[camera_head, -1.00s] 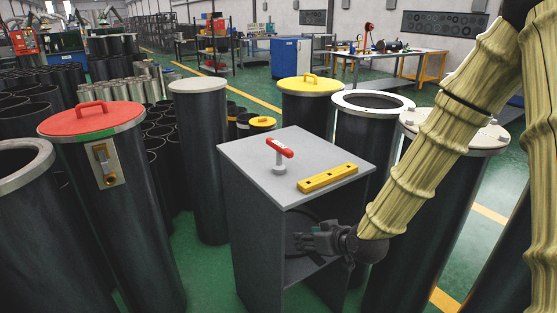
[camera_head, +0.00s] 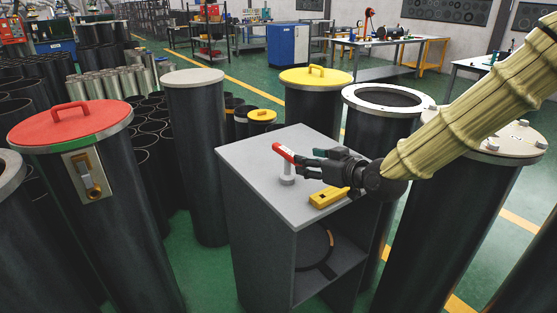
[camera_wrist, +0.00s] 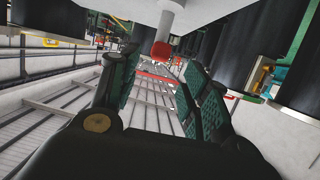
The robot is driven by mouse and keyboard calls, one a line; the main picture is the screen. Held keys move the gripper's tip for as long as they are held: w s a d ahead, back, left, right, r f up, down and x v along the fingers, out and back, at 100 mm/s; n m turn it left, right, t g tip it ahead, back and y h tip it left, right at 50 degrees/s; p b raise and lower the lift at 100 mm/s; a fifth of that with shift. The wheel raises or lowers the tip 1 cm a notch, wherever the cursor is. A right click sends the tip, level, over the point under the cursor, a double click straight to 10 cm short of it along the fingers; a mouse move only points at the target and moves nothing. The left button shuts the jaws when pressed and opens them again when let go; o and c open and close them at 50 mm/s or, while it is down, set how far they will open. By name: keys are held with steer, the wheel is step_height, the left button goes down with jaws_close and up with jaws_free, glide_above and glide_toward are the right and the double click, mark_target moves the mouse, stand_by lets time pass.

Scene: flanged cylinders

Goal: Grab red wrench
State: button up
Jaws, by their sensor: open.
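The red wrench (camera_head: 284,153) has a red handle on an upright pale grey stem and stands on the grey cabinet top (camera_head: 252,152). In the wrist view, its red end (camera_wrist: 160,50) shows at the upper middle, between the fingertips and apart from both. My gripper (camera_head: 306,161) is open and reaches in from the right, just above the cabinet top. In the head view its fingertips are close to the right side of the wrench and overlap the handle's right end. Its open fingers also show in the wrist view (camera_wrist: 163,72). Contact cannot be told.
Tall dark cylinders surround the cabinet: one with a red lid (camera_head: 70,124), one with a yellow lid (camera_head: 316,79), and one with an open white rim (camera_head: 352,100). Green floor shows left of the cabinet.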

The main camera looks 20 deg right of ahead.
mark_target(292, 154)
steer(key=x, duration=0.5)
steer(key=shift+w+a+r+p, duration=0.1)
steer(key=shift+w+p, duration=0.05)
steer(key=shift+p, duration=0.25)
steer(key=shift+d+p+x, duration=0.15)
steer(key=shift+p+x, duration=0.25)
steer(key=shift+x, duration=0.6)
steer(key=shift+d+p+x, duration=0.1)
steer(key=shift+p+x, duration=0.25)
steer(key=shift+x, duration=1.7)
jaws_close()
